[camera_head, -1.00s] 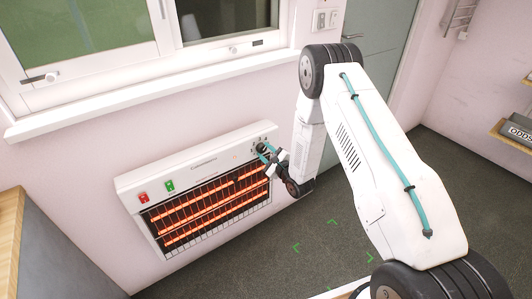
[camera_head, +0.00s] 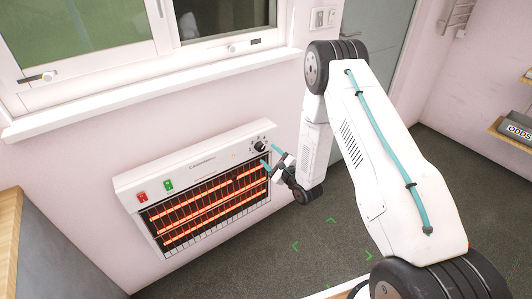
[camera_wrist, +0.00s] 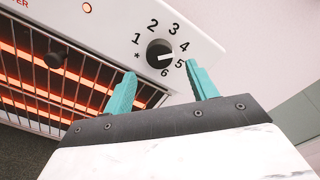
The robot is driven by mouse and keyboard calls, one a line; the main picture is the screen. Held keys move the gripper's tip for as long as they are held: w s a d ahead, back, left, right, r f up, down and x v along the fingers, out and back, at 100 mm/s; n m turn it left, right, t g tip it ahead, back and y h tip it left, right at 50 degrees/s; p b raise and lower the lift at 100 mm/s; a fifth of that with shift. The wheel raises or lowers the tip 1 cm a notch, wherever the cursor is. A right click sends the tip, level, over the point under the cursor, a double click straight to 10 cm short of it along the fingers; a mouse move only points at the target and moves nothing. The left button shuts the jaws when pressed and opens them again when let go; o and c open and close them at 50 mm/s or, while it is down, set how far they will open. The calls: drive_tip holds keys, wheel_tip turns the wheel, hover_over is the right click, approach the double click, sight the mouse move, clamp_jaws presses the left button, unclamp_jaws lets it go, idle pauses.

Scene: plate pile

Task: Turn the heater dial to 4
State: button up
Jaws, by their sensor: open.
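The heater dial (camera_wrist: 160,53) is a round black knob on the white heater's (camera_head: 190,168) right end. It also shows in the head view (camera_head: 260,145). In the head view my gripper (camera_head: 270,156) is just right of and below the dial. Nothing is held.
The heater's bars glow orange behind a wire grille (camera_head: 205,205). A red switch (camera_head: 142,196) and a green switch (camera_head: 168,185) sit at its left end. A window sill (camera_head: 150,95) juts out above. A wooden-topped cabinet (camera_head: 10,220) stands at the left. The floor at right is clear.

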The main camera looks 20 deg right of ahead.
drive_tip(key=v, duration=0.3)
drive_tip(key=shift+s+d, duration=0.1)
drive_tip(key=shift+s, duration=0.15)
